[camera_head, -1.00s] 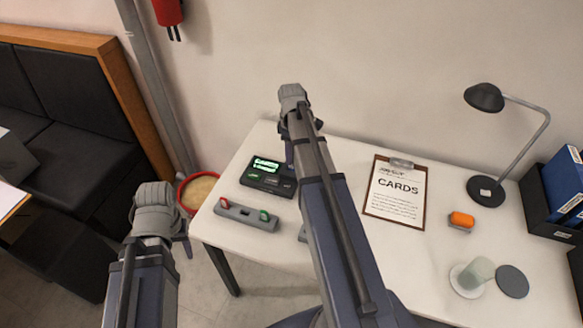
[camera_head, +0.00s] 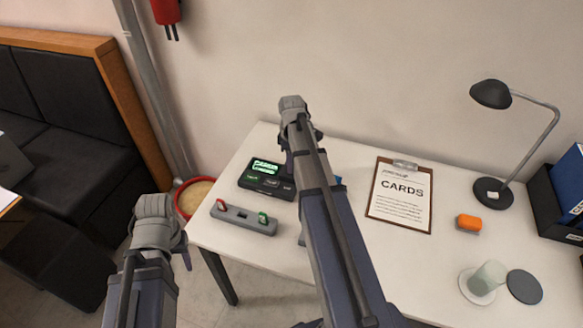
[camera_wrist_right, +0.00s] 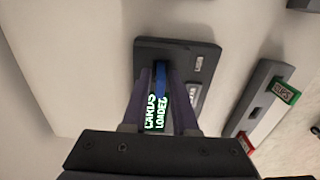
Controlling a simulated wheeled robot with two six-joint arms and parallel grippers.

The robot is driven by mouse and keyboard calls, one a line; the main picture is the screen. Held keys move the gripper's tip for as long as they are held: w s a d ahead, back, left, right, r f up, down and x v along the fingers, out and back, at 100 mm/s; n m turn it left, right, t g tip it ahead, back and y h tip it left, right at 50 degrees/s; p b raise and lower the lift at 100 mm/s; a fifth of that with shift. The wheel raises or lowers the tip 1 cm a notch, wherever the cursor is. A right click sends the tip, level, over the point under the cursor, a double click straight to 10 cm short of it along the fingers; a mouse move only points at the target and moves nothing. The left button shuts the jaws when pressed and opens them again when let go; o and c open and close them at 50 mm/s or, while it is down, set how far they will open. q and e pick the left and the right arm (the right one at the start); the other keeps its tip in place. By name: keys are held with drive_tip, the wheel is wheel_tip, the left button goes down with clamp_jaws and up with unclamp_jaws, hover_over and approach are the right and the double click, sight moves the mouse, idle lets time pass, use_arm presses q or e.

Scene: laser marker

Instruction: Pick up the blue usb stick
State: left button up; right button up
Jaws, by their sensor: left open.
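In the right wrist view a narrow blue piece (camera_wrist_right: 160,78), which looks like the blue usb stick, lies between the fingertips of my right gripper (camera_wrist_right: 161,85), over the dark box (camera_wrist_right: 188,47). I cannot tell whether the fingers touch it or whether it sits in the box. In the head view my right gripper (camera_head: 289,164) points down at the right edge of the dark box (camera_head: 256,187); its fingertips are mostly hidden. A small blue spot (camera_head: 338,180) shows just right of my right arm, its shape mostly hidden. My left gripper (camera_head: 186,252) is open and empty, left of the table.
The box screen reads CARDS LOADED. A grey holder (camera_head: 243,219) with red and green ends lies in front of it. A clipboard (camera_head: 371,208), orange object (camera_head: 469,222), glass (camera_head: 488,278), dark disc (camera_head: 524,287) and lamp (camera_head: 491,94) stand right on the white table.

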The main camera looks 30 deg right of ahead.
clamp_jaws()
idle(1.0)
